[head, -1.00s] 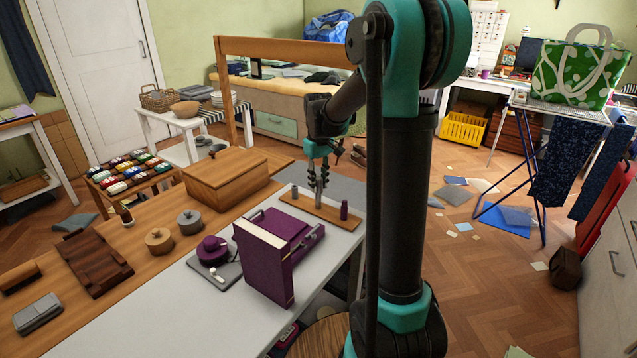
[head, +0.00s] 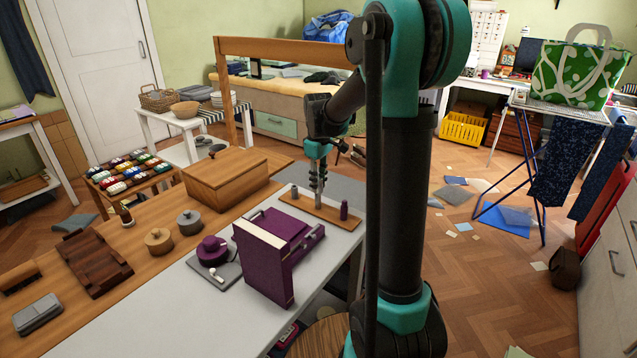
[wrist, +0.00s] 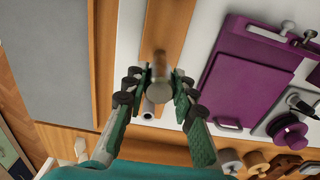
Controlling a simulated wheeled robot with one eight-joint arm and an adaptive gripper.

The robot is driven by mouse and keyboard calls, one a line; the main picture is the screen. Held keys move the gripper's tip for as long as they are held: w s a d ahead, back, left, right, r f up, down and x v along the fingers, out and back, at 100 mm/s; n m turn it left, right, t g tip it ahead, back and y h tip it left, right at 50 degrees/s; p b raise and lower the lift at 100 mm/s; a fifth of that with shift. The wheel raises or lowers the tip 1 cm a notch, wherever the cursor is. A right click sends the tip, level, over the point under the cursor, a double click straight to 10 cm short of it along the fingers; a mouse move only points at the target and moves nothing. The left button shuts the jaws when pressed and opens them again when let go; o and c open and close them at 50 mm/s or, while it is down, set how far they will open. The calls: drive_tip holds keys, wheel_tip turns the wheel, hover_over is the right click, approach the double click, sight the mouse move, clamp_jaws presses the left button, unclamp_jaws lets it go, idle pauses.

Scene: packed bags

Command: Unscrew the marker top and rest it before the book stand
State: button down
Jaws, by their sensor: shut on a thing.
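The marker (head: 319,205) is a slim grey upright post on a wooden board (head: 350,222) on the white table. My gripper (head: 318,178) points down over it and is shut on its upper part, the marker top (wrist: 158,90). In the wrist view my gripper (wrist: 158,88) has one green finger on each side of the round grey top. Any seam between top and body is hidden. The book stand (head: 265,268) is purple, with an upright panel and a flat part behind it, left of the board. It also shows in the wrist view (wrist: 243,75).
A purple bottle (head: 344,210) and a small grey piece (head: 294,190) stand on the board near the marker. A wooden box (head: 228,178) is to the left. A purple round object (head: 212,250) lies left of the stand. The white table's front (head: 165,315) is clear.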

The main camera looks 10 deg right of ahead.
drive_tip(key=shift+n, duration=1.8)
drive_tip(key=shift+n, duration=1.7)
drive_tip(key=n, duration=0.3)
drive_tip(key=c, duration=1.5)
unclamp_jaws()
drive_tip(key=shift+o, duration=0.2)
